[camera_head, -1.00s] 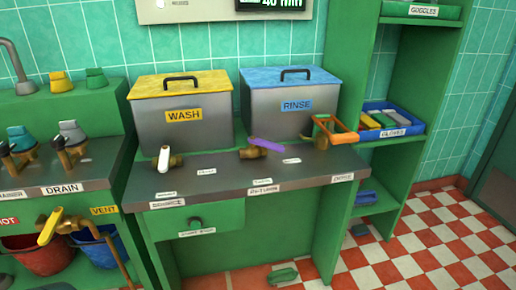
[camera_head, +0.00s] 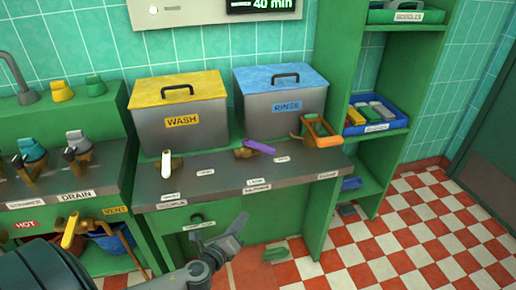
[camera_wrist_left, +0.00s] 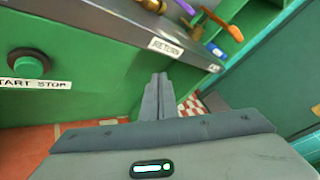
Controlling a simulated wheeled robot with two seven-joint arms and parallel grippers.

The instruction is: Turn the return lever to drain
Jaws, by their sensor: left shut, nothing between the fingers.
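The return lever is a purple handle (camera_head: 259,146) on a brass valve (camera_head: 244,153) on the grey counter, behind the front-edge RETURN label (camera_head: 257,187). The handle slants down to the right. In the left wrist view the RETURN label (camera_wrist_left: 165,47) shows ahead, with part of the purple handle (camera_wrist_left: 187,6) at the top edge. My left gripper (camera_head: 238,222) is shut and empty, in front of and below the counter edge, apart from the lever. Its closed fingers (camera_wrist_left: 158,80) also show in the left wrist view. My right gripper is not in view.
A white-handled valve (camera_head: 166,163) stands left of the purple one, an orange-handled fixture (camera_head: 320,132) to its right. The WASH tank (camera_head: 180,114) and RINSE tank (camera_head: 282,100) stand behind. A start/stop button (camera_head: 197,219) sits below the counter. Open floor (camera_head: 400,240) lies at right.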

